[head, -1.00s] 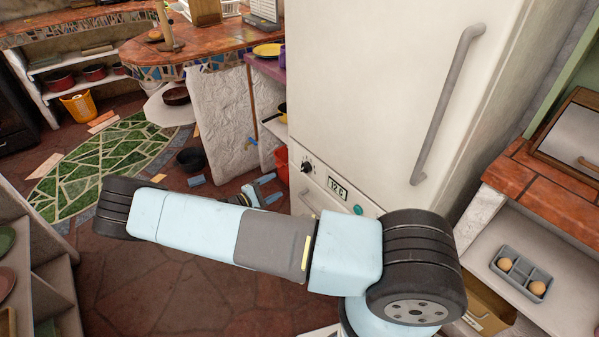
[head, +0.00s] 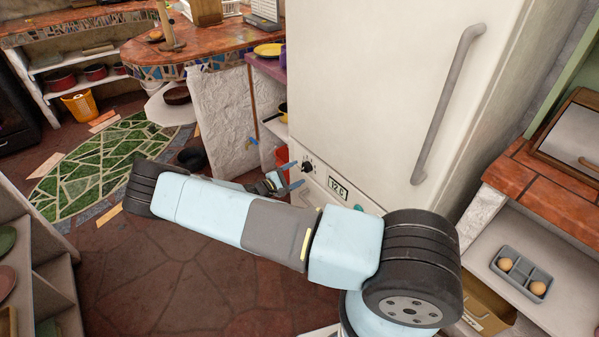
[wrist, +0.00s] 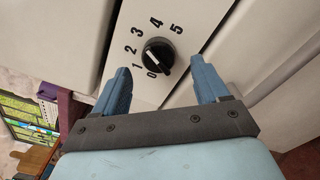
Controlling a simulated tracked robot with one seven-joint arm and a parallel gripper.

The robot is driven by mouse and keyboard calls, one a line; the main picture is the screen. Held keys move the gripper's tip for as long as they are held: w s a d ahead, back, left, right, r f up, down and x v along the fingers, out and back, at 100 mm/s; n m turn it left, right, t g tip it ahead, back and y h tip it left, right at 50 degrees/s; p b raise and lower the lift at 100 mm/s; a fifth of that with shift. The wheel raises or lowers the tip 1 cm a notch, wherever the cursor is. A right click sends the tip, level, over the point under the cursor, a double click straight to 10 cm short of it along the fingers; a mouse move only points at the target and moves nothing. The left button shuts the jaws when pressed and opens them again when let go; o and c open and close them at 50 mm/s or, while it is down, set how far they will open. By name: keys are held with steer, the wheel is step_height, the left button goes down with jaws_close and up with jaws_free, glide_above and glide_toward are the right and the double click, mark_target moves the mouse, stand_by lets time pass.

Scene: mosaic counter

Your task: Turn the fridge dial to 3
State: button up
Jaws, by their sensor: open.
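The fridge dial (head: 307,166) is a round black knob on the pale lower panel of the white fridge (head: 370,80). In the wrist view the dial (wrist: 158,55) has numbers 0 to 5 around its left and upper side. My gripper (head: 289,176) is open, just left of the dial in the head view. In the wrist view its two blue fingers (wrist: 160,66) stand apart on either side of the dial, apparently not touching it.
A display (head: 338,188) reading about 12 C sits right of the dial, with a teal button partly hidden by my arm. A long grey handle (head: 447,105) runs up the fridge door. A counter with an egg tray (head: 522,270) stands at the right.

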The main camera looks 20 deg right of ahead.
mark_target(303, 170)
steer(key=shift+x, duration=1.55)
steer(key=shift+c, duration=0.3)
steer(key=c, duration=1)
steer(key=shift+s+f+n, duration=0.15)
steer(key=shift+n, duration=0.45)
steer(key=o, duration=0.8)
steer(key=shift+c, duration=0.2)
steer(key=o, duration=0.3)
